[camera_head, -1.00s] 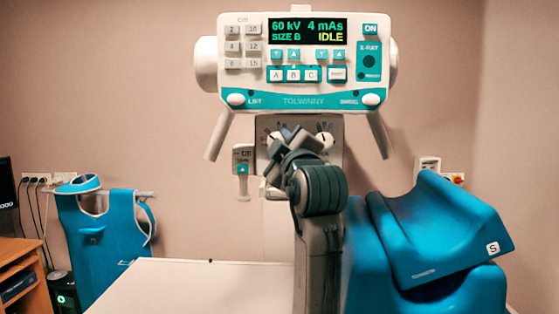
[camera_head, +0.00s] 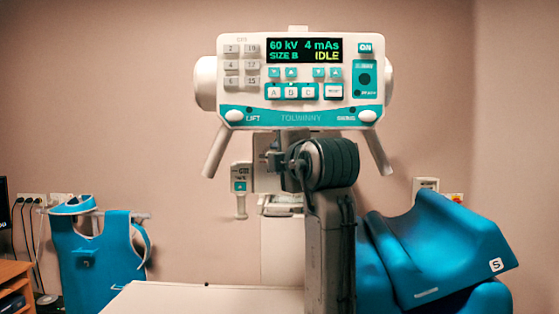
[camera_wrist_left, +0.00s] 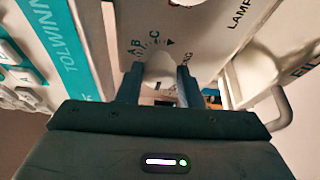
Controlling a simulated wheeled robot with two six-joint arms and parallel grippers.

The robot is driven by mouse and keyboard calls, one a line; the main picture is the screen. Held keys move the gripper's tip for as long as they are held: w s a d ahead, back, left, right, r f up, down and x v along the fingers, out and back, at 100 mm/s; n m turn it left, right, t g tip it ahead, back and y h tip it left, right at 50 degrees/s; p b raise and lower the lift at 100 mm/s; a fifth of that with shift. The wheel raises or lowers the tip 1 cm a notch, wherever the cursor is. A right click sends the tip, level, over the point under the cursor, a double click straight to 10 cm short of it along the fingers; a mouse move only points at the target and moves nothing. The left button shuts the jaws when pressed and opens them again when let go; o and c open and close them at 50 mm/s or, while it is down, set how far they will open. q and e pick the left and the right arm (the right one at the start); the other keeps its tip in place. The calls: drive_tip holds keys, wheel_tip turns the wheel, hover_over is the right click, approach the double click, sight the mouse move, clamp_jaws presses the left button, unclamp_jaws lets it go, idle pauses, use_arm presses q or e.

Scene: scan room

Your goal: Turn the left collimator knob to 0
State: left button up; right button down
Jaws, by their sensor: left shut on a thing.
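A white knob (camera_wrist_left: 160,68) sits on the pale collimator panel in the left wrist view, with the letters A, B and C printed beside it. My left gripper (camera_wrist_left: 160,88) is shut on this knob, one dark finger on each side. In the head view the collimator box (camera_head: 267,183) hangs below the control console. My left gripper (camera_head: 274,160) is in front of it, and my arm hides much of its face and the knobs. The knob's exact setting is unclear. My right gripper is not in view.
The console (camera_head: 300,80) above reads 60 kV, 4 mAs, SIZE B, IDLE. A hand switch (camera_head: 240,190) hangs left of the collimator. A pale table (camera_head: 200,299) lies below. A blue apron (camera_head: 95,255) and a blue padded piece (camera_head: 440,245) stand at the sides.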

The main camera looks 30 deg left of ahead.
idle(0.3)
use_arm(q)
drive_tip(key=o, duration=1)
drive_tip(key=shift+b+v, duration=4)
drive_tip(key=shift+v, duration=1.4)
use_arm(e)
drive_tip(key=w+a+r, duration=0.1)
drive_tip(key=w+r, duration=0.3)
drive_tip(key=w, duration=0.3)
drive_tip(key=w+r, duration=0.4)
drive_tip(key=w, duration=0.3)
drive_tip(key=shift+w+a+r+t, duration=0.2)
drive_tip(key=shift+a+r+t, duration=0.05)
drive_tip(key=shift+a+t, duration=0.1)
